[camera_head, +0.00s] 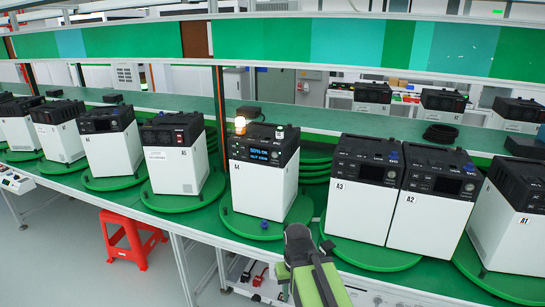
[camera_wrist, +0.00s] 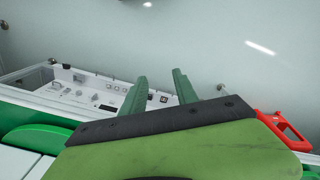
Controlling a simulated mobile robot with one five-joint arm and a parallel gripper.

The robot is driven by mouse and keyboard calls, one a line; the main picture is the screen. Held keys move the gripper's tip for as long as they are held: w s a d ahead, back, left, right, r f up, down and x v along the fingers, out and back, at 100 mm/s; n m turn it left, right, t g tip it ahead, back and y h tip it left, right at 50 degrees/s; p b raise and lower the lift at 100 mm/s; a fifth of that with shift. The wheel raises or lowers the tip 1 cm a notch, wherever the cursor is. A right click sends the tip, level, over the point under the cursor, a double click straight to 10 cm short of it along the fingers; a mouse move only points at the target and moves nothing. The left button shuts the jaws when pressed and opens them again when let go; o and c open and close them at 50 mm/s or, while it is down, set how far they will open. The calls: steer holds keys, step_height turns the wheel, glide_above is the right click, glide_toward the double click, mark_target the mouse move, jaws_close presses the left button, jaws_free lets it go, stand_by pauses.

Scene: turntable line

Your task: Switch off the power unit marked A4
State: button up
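The power unit marked A4 (camera_head: 262,188) is a white box with a black top, standing upright on a green turntable disc in the middle of the head view. Its front screen is lit with blue text. An orange lamp (camera_head: 240,126) glows on its top, beside a small white object (camera_head: 280,132). A blue knob-like piece (camera_head: 264,223) shows low at its front. My gripper (camera_wrist: 160,92) is open and empty in the wrist view, its two green fingers apart. In the head view my arm is in front of and below A4, apart from it; the fingertips cannot be made out there. A4 is not seen in the wrist view.
Units A3 (camera_head: 358,205) and A2 (camera_head: 432,218) stand close together at right; A1 (camera_head: 510,225) is farther right. A5 (camera_head: 175,165) and several others stand left. A red stool (camera_head: 130,238) is on the floor, also in the wrist view (camera_wrist: 283,130). A white equipment tray (camera_wrist: 85,88) shows there.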

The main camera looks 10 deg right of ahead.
jaws_close()
steer(key=shift+d, duration=0.1)
stand_by(1.4)
